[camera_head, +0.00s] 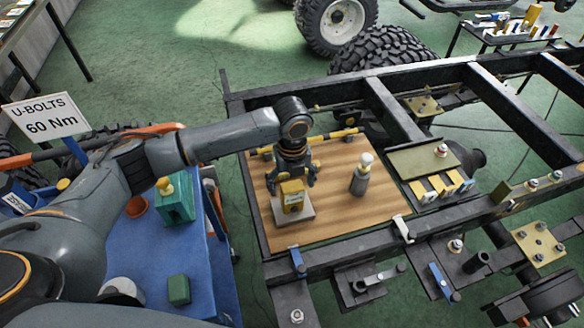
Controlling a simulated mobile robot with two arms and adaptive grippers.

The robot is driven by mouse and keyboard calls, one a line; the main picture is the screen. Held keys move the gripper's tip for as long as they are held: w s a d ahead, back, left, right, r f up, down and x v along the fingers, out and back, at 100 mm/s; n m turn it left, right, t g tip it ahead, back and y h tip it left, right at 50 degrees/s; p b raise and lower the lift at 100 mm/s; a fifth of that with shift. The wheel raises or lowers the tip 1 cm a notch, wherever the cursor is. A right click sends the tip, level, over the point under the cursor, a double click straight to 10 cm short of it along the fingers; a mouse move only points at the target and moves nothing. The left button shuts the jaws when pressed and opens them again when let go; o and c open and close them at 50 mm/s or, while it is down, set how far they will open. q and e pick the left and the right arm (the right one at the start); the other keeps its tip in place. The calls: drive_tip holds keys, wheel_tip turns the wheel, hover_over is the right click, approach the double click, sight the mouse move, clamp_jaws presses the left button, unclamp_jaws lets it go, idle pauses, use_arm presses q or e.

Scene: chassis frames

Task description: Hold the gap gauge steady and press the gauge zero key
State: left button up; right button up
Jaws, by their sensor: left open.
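My left gripper (291,183) points down from above, right over the yellow device. Its fingers are open, one to each side of the device's top; I cannot tell whether they touch it. My right gripper is not in view.
A grey bottle with a cream top (360,175) stands on the board to the right. The black chassis frame (340,257) surrounds the board. A blue cart (150,262) at left bears a teal block (175,207) and a green block (179,289). Bare wood lies between gripper and bottle.

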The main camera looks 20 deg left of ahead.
sight(294, 210)
use_arm(q)
wheel_tip(294, 210, down, 2)
drive_tip(key=shift+s+f, duration=0.1)
drive_tip(key=shift+f, duration=0.6)
drive_tip(key=c, duration=1.3)
drive_tip(key=shift+c, duration=0.3)
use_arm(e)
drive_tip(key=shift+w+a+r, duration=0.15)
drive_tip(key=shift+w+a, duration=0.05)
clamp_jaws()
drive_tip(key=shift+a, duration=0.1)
